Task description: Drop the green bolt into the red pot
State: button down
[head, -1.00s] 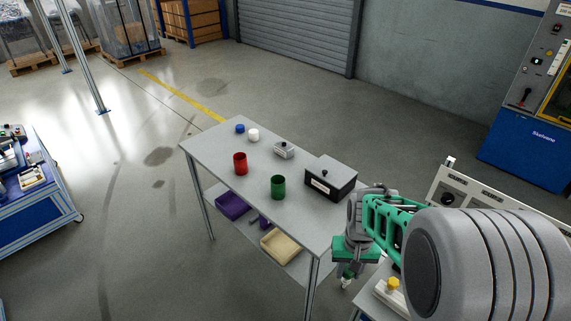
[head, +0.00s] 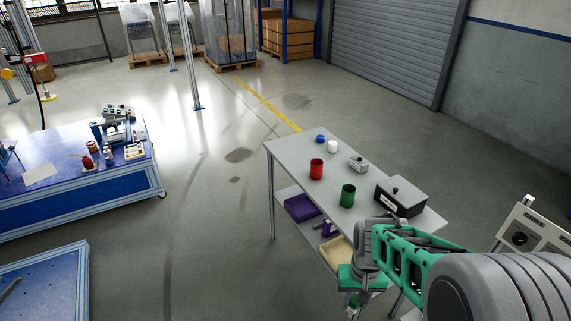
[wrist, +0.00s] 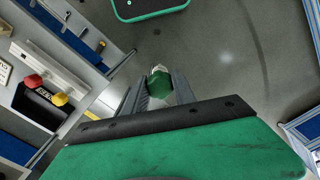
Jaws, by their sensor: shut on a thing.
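The red pot (head: 316,169) stands upright on the grey table (head: 300,150), left of the green pot (head: 347,195). My gripper (head: 353,301) hangs low in front of the table's near end, well below and to the right of the red pot. In the wrist view my gripper (wrist: 159,92) is shut on the green bolt (wrist: 159,84), which shows a green hexagonal head and a pale end. The bolt is held clear above the floor. The inside of the red pot is too small to make out.
A black-and-grey box (head: 400,197), a small grey box (head: 358,164), a white cup (head: 332,147) and a blue one (head: 320,139) share the tabletop. A purple bin (head: 302,208) sits on the lower shelf. Open floor lies left, before the blue workbench (head: 80,175).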

aim_at(320, 170)
jog(key=u, duration=0.85)
jog(key=i, duration=3.15)
jog(key=z, duration=0.25)
